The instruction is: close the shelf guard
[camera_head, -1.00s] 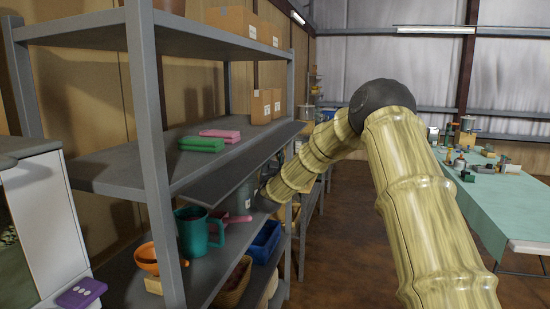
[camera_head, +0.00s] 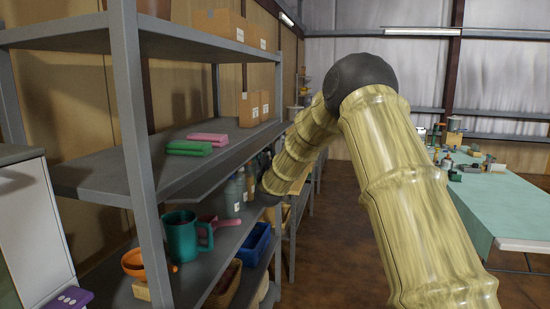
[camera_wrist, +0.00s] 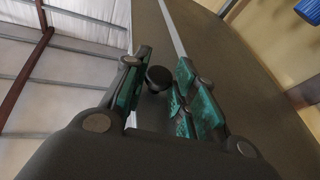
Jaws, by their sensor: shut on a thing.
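The shelf guard is a long dark grey panel (camera_head: 208,172) along the front edge of the middle shelf board in the head view. It fills much of the wrist view as a grey sheet (camera_wrist: 215,75). A dark round knob (camera_wrist: 158,78) stands out from it. My gripper (camera_wrist: 160,88) has its teal-padded fingers on both sides of this knob and is shut on it. In the head view my gripper is hidden behind my arm and the shelf.
Below the guard stand jars (camera_head: 234,195), a teal mug (camera_head: 181,238), an orange bowl (camera_head: 133,262) and a blue bin (camera_head: 255,242). Green and pink cloths (camera_head: 190,148) lie on the middle shelf. A table (camera_head: 490,205) stands right; the floor between is clear.

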